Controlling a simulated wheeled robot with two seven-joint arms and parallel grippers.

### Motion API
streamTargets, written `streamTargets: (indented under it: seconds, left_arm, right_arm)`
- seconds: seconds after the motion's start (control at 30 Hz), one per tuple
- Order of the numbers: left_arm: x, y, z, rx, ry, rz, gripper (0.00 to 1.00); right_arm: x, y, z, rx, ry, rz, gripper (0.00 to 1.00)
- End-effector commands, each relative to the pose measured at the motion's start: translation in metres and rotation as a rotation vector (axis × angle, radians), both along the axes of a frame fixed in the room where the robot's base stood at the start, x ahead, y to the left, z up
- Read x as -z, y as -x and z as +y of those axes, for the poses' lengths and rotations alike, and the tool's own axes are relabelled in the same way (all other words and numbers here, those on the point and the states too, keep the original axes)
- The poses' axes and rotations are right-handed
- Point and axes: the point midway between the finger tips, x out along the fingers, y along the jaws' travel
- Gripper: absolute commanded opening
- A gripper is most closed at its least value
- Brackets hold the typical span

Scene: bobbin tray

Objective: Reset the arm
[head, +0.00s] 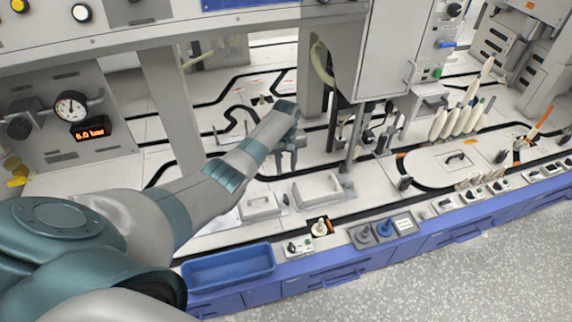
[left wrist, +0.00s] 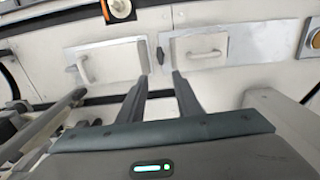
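My left arm reaches in from the left over the workbench (head: 130,185). My left gripper (head: 287,168) hangs fingers-down above the bench, behind two handled grey plates. In the left wrist view the gripper (left wrist: 160,76) has its two dark fingers apart with nothing between them. Beyond the tips are the left handled plate (left wrist: 108,62) and the right handled plate (left wrist: 200,48). In the head view these plates are the left one (head: 261,206) and the right one (head: 322,188). My right gripper is not in view.
A blue tray (head: 228,268), which looks empty, sits at the bench's front edge. A cream knob on an orange-edged base (head: 320,227) is nearby. A grey column (head: 355,140) and a hanging cabinet (head: 385,50) stand right of the gripper. A gauge (head: 70,105) is at left.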

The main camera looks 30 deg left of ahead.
Motion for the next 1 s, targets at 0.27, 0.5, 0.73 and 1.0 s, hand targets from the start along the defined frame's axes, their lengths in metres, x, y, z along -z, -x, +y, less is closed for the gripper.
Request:
streamTargets:
  seconds: [0.27,0.5,0.73,1.0]
  left_arm:
    - [0.000,0.000,0.000,0.000,0.000,0.000,0.31]
    - [0.000,0.000,0.000,0.000,0.000,0.000,0.31]
    - [0.008,0.007,-0.006,0.031,-0.007,-0.003,0.31]
    - [0.045,0.052,-0.041,0.219,-0.036,-0.026,0.31]
  right_arm:
    - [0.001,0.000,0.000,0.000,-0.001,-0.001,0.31]
    - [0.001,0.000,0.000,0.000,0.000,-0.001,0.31]
    - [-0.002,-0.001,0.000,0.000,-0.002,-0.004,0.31]
    - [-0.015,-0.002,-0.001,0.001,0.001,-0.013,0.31]
